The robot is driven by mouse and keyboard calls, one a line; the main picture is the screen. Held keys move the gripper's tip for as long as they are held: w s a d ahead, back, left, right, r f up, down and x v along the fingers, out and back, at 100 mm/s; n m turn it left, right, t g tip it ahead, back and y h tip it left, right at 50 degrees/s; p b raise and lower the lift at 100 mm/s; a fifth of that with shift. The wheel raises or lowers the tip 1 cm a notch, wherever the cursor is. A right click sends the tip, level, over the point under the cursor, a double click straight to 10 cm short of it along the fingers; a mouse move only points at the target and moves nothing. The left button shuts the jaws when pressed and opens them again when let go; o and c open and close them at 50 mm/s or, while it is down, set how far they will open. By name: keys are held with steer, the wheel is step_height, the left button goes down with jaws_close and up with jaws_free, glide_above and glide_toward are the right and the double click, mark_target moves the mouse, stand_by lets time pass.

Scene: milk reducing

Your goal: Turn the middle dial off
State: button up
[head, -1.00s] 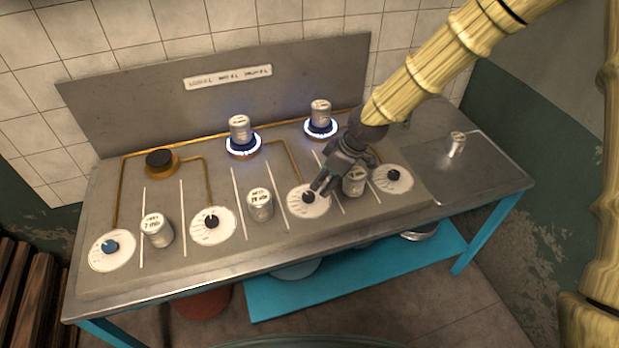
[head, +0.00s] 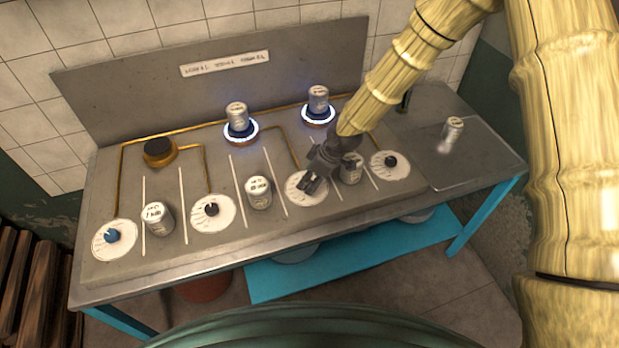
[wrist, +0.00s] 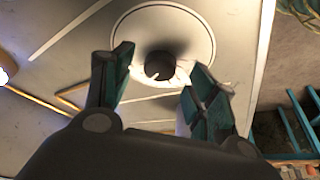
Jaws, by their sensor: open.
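A row of white round dials with dark knobs runs along the front of the grey metal counter. My gripper (head: 308,184) is over the third dial from the left (head: 296,199). In the wrist view, that dial's black knob (wrist: 160,66) shows between the two open, green-tinted fingers, apparently untouched. The other dials are the leftmost one with a blue knob (head: 112,235), the second one (head: 212,210) and the rightmost one (head: 390,162). The middle burner (head: 240,137) and right burner (head: 318,119) glow, each under a can. The left burner (head: 160,152) is dark and bare.
Labelled cans stand between the dials: one at left (head: 158,219), one at centre (head: 258,192) and one beside my gripper (head: 351,169). Another can (head: 453,130) stands on the clear right end. A metal backsplash (head: 215,85) rises behind the burners.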

steer(key=shift+x, duration=0.85)
steer(key=c, duration=1.1)
steer(key=shift+o, duration=0.2)
